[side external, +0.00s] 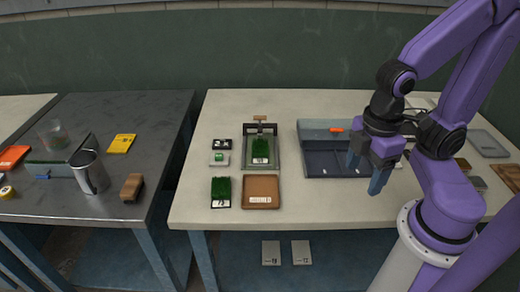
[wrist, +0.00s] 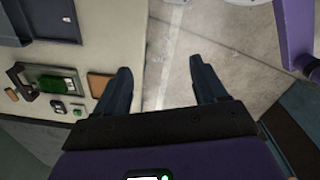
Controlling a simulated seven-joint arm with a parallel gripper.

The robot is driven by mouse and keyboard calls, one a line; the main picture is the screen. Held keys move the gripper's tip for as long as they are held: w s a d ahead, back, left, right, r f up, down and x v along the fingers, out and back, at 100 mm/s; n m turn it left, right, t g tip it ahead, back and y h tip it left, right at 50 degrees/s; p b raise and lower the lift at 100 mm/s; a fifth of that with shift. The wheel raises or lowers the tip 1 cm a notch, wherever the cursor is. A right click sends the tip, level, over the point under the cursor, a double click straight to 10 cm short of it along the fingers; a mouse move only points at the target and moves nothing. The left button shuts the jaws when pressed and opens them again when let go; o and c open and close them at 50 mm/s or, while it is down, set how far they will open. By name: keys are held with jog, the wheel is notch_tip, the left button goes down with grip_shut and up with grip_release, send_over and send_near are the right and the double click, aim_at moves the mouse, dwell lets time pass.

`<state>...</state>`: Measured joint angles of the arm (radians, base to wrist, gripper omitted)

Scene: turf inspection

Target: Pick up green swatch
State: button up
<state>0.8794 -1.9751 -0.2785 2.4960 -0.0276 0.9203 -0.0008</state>
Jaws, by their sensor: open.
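A green grass-like swatch (side external: 221,190) on a dark base with a white label lies near the front left of the pale table. Another green swatch (side external: 260,147), also labelled, sits inside a grey framed fixture (side external: 276,150) behind a brown tray (side external: 261,178); the swatch also shows in the wrist view (wrist: 57,85). My gripper (side external: 365,170) is open and empty, above the table's front edge, right of both swatches. In the wrist view my spread fingers (wrist: 160,68) have floor and table edge between them. Which swatch is meant, I cannot tell.
A small black piece (side external: 222,144) and a white piece with a green top (side external: 219,158) lie left of the fixture. A dark grey tray (side external: 335,164) lies between fixture and gripper. A dark side table (side external: 95,110) holds a metal cup (side external: 91,173) and a brown block (side external: 132,187).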

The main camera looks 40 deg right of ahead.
jog(key=w+f+n+t+h, duration=0.2)
jog(key=w+f+n+h, duration=0.15)
jog(key=w, duration=0.45)
jog(key=w+f+n+t+h, duration=0.2)
jog(key=w+n+h, duration=0.1)
jog(key=w+h, duration=0.3)
jog(key=n+t, duration=0.5)
jog(key=n, duration=0.3)
send_near(260, 148)
jog(key=x, duration=0.4)
jog(key=shift+d+f, duration=0.3)
jog(key=shift+f, duration=0.1)
jog(key=shift+x, duration=2.95)
jog(key=shift+w+r, duration=0.2)
jog(key=shift+a, duration=0.1)
jog(key=c, duration=0.8)
